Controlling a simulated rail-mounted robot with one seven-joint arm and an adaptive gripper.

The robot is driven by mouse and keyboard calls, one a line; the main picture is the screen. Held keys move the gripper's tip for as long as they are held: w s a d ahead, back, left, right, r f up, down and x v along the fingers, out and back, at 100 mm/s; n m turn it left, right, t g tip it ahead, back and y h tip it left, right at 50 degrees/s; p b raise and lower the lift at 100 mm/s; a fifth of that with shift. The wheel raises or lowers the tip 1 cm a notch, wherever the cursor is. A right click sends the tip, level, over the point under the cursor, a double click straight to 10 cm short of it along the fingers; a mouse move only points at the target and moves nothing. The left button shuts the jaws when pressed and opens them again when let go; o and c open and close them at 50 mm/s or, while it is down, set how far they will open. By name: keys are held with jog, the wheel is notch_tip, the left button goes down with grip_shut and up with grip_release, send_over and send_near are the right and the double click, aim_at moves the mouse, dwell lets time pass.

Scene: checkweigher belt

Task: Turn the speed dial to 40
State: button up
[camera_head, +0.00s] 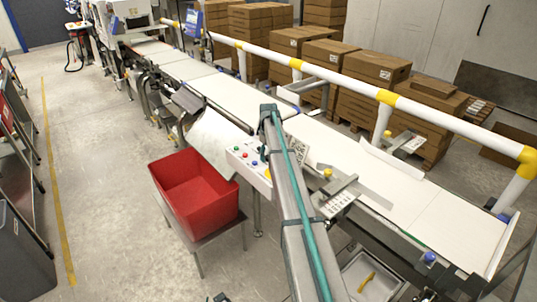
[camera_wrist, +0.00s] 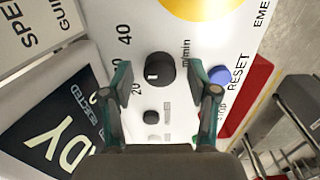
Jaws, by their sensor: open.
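The speed dial (camera_wrist: 161,69) is a round black knob on a white panel, in the middle of the wrist view. Its small white mark is on the knob's left side, facing between the printed "20" (camera_wrist: 137,88) and "40" (camera_wrist: 124,42), seemingly nearer "20". My gripper (camera_wrist: 167,86) is open, one finger left of the dial and one right, with clear gaps; contact does not show. In the head view the white control panel (camera_head: 238,160) with coloured buttons stands beside the belt. My arm covers part of it, and the dial cannot be made out there.
A blue reset button (camera_wrist: 220,75) sits close to the right finger. A smaller black knob (camera_wrist: 151,117) lies below the dial. Part of a yellow disc (camera_wrist: 203,5) shows above. A red bin (camera_head: 190,195) stands left of the belt (camera_head: 240,97); a white and yellow rail (camera_head: 335,77) runs behind it.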

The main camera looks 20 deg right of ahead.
jog(key=shift+f, duration=0.1)
grip_shut()
dwell(0.3)
jog(key=shift+m, duration=0.3)
jog(key=m+b, duration=0.2)
jog(key=m, duration=0.1)
jog(key=shift+m+b, duration=0.6)
jog(key=shift+m, duration=2.1)
grip_release()
